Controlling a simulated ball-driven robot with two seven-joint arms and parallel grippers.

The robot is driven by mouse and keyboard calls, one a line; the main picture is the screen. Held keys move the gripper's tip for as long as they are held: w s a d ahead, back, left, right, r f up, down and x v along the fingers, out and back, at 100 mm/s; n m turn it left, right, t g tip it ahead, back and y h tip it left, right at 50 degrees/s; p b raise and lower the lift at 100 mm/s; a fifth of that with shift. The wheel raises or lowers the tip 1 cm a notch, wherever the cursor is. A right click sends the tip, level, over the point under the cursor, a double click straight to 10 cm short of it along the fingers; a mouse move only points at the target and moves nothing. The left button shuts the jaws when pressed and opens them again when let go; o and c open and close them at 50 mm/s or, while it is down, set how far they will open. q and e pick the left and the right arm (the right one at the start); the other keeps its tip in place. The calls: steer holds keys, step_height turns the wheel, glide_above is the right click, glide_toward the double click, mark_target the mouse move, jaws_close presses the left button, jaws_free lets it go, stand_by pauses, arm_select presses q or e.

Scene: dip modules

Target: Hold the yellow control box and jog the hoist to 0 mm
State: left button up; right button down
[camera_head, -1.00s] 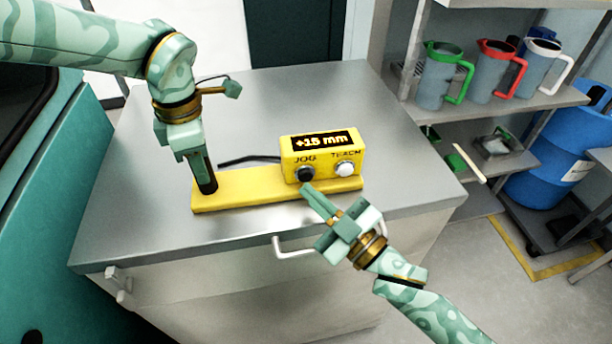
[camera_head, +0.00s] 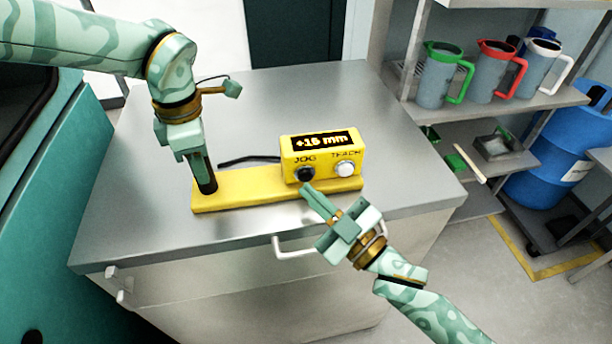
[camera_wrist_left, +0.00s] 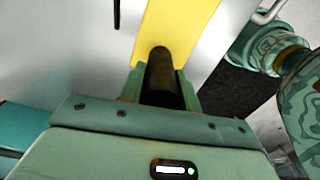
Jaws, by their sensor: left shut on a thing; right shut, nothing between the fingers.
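The yellow control box (camera_head: 288,158) stands on the right part of a flat yellow base (camera_head: 245,188) on the metal worktop. Its display (camera_head: 320,141) shows a plus value in the mid-teens of mm; the last digit is hard to read. Below it are a black JOG button (camera_head: 305,174) and a white TEACH button (camera_head: 345,169). My left gripper (camera_head: 204,178) is shut on the upright black handle (camera_head: 208,187) at the base's left end; the handle also shows in the left wrist view (camera_wrist_left: 163,75). My right gripper (camera_head: 307,190) is shut and empty, its tips just below the JOG button; contact is unclear.
A black cable (camera_head: 248,159) lies behind the base. The worktop (camera_head: 300,95) is otherwise clear. A drawer handle (camera_head: 295,248) sticks out at the front. Shelves at the right hold green, red and white-handled jugs (camera_head: 495,72), and a blue drum (camera_head: 550,160) stands beyond.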

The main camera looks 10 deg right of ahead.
steer(key=shift+w, duration=0.1)
steer(key=shift+w, duration=0.3)
steer(key=shift+w, duration=0.35)
stand_by(0.7)
steer(key=shift+w+d+r, duration=0.15)
steer(key=shift+r, duration=0.1)
stand_by(0.6)
steer(key=shift+s+f, duration=0.2)
steer(key=shift+s, duration=0.3)
steer(key=shift+s+f, duration=0.1)
steer(key=shift+s, duration=0.15)
steer(key=shift+s+a, duration=0.2)
steer(key=shift+s, duration=2.15)
